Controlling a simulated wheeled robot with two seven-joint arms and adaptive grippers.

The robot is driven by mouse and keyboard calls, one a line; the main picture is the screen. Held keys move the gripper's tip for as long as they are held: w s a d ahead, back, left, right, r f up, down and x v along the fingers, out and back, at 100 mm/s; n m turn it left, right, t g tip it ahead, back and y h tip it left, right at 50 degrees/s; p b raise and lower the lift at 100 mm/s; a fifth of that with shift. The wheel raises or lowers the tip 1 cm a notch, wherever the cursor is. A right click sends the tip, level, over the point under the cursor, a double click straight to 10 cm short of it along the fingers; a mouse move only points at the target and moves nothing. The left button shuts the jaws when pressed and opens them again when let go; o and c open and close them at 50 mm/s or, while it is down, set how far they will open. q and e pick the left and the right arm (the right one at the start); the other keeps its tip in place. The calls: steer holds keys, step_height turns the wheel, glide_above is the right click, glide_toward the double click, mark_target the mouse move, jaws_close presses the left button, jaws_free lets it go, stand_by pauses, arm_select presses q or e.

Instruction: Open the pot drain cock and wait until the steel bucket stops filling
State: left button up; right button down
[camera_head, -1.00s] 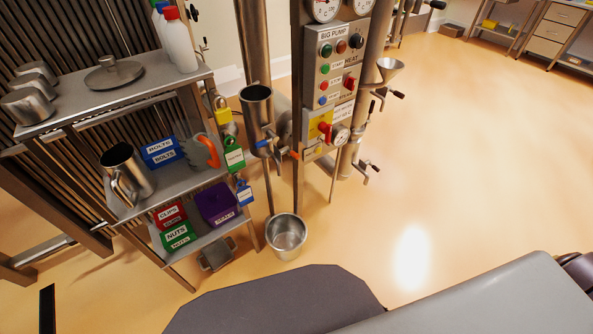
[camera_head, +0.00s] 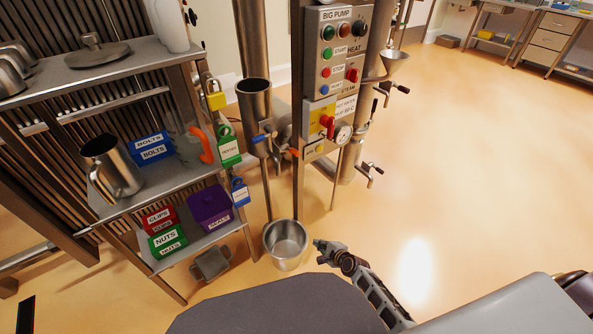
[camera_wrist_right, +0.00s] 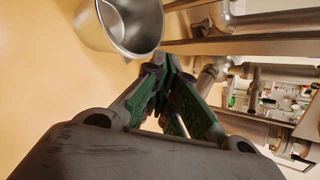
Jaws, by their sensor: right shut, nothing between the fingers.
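The steel bucket (camera_head: 284,250) stands upright on the floor below the pot, and its visible inside looks empty. The pot (camera_head: 255,105) is a steel cylinder. A cock with a blue lever (camera_head: 263,138) sits at its lower part, and an orange lever (camera_head: 294,152) is just to the right. No stream shows below them. My right gripper (camera_head: 318,244) is just right of the bucket, well below the levers. In the right wrist view its green-padded fingers (camera_wrist_right: 158,62) are shut and empty, with the bucket (camera_wrist_right: 138,25) close by at the top. My left gripper is out of view.
A steel shelf unit (camera_head: 130,58) with labelled bins, a jug (camera_head: 112,165) and padlocks stands at left. The control panel (camera_head: 338,75) with buttons and gauge is right of the pot. A pipe with a small funnel (camera_head: 396,63) stands further right. The floor at right is clear.

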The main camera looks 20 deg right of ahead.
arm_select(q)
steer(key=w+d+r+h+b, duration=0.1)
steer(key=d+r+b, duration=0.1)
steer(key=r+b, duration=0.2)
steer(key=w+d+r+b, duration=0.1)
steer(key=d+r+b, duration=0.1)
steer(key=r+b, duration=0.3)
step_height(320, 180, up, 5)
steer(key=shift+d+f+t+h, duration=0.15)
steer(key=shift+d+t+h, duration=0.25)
arm_select(e)
steer(key=w+r+m+t, duration=0.2)
steer(key=w+r+m, duration=0.1)
steer(key=r, duration=0.4)
steer(key=w+a+r+m+t+y, duration=0.1)
steer(key=w+r+m+t, duration=0.1)
steer(key=w+r+m, duration=0.2)
steer(key=w+r+m+t+y, duration=0.1)
steer(key=w+r+m+t, duration=0.1)
steer(key=r+m, duration=0.5)
step_height(320, 180, up, 4)
steer(key=shift+w+a+r+t, duration=0.2)
steer(key=shift+w+a+t, duration=0.15)
steer(key=shift+w, duration=0.45)
steer(key=shift+a, duration=0.1)
